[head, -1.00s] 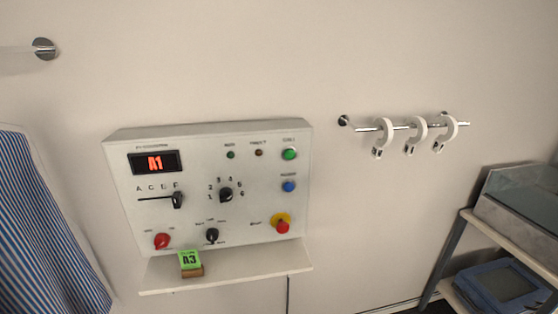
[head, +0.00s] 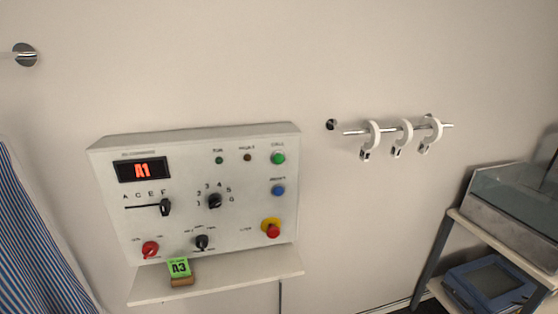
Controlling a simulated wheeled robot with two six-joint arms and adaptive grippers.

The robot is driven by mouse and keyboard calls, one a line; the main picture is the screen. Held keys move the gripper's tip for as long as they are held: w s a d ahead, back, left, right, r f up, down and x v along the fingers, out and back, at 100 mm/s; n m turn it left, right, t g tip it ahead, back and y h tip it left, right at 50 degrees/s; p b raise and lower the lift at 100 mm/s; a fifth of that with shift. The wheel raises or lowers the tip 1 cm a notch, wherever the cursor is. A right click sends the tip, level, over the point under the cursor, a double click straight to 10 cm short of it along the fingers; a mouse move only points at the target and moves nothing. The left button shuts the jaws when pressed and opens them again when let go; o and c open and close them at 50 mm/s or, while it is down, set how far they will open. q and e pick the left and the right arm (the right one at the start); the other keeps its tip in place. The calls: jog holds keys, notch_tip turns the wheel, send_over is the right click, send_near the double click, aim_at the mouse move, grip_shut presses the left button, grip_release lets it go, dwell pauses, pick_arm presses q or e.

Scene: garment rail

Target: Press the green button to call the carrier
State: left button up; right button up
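The green button (head: 278,158) sits at the upper right of a white control panel (head: 240,225) on the wall, under a small label. A blue button (head: 278,190) is below it, and a red button on a yellow base (head: 271,228) is lower still. The panel's display (head: 142,170) reads A1 in red. A slider (head: 165,207), a rotary dial (head: 215,201), a black knob (head: 202,242) and a red knob (head: 150,249) are also on the panel. Neither of my grippers is in view.
A shelf (head: 235,284) under the panel holds a green card (head: 179,268) reading A3. A short rail (head: 390,130) with white hooks is to the right. A rack (head: 432,250) with bins stands at far right. A striped blue garment (head: 35,235) hangs at left.

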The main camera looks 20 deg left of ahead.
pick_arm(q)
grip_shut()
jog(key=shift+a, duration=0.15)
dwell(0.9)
